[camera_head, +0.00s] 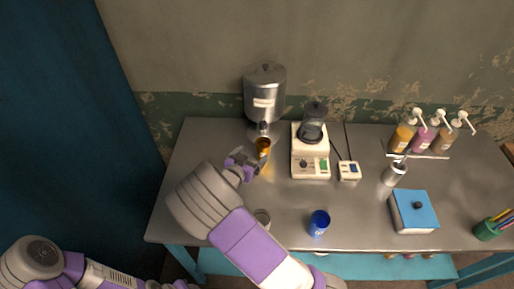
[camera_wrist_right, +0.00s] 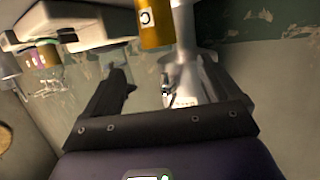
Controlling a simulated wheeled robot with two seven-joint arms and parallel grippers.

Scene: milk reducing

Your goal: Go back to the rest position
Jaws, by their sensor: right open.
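My right gripper (camera_head: 243,163) reaches over the left part of the table, just left of and in front of an amber cup (camera_head: 263,147). Its jaws are apart with nothing between them; the right wrist view (camera_wrist_right: 150,88) shows both dark fingers. The amber cup stands under the spout of a steel dispenser (camera_head: 265,92). In the right wrist view the cup (camera_wrist_right: 155,25), with a "C" label, is beyond the fingers, beside the dispenser (camera_wrist_right: 196,70). My left arm shows at the lower left; its gripper is out of frame.
A blender-like machine (camera_head: 311,140) stands right of the dispenser, with a small scale-like device (camera_head: 349,171) beside it. A blue cup (camera_head: 319,222) and a small grey cup (camera_head: 262,217) are near my right forearm. Pump bottles (camera_head: 422,138) and a blue-lidded box (camera_head: 413,212) are at right.

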